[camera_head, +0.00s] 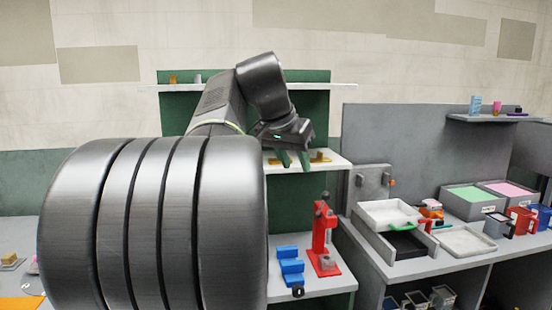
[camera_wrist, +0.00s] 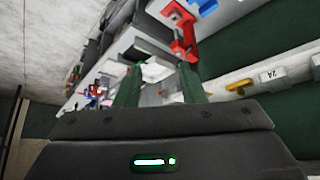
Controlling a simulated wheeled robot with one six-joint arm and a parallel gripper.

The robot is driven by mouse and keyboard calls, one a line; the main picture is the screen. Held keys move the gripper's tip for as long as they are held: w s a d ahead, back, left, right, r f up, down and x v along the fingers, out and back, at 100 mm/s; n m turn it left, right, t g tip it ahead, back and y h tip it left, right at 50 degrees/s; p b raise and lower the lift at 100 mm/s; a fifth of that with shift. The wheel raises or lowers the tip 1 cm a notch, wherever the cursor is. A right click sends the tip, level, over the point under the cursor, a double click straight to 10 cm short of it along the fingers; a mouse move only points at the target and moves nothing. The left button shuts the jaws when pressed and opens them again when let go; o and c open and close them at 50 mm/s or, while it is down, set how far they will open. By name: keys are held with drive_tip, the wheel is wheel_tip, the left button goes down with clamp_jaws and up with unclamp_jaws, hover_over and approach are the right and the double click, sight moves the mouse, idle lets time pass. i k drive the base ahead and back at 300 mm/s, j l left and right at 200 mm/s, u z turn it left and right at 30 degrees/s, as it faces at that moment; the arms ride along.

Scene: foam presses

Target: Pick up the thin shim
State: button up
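My gripper (camera_head: 294,164) hangs in front of the middle shelf in the head view, with its two green fingers apart. In the wrist view my gripper (camera_wrist: 161,70) is open, with a clear gap and only distant background between the fingers. I cannot make out a thin shim for certain in either view. On the middle shelf, a yellow-brown piece (camera_head: 320,156) sits just right of the fingers. The wrist view shows a yellow piece (camera_wrist: 240,85) and a pale block (camera_wrist: 271,77) marked like "2A" on a shelf to the right. My arm hides part of the shelf.
A red press (camera_head: 323,240) and blue stepped block (camera_head: 290,266) stand on the bench below the shelf. At right are a white tray (camera_head: 388,213), green (camera_head: 470,196) and pink (camera_head: 511,190) bins and several cups. An upper shelf (camera_head: 310,86) runs behind my arm.

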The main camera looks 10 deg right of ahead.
sight(320, 159)
drive_tip(key=i+l+u, duration=0.1)
drive_tip(key=l+u, duration=1.15)
drive_tip(key=l, duration=0.55)
drive_tip(key=k+l+u, duration=0.1)
drive_tip(key=l, duration=0.45)
drive_tip(key=k+l+u, duration=0.1)
drive_tip(key=l, duration=0.45)
drive_tip(key=k+l, duration=0.1)
drive_tip(key=l, duration=0.45)
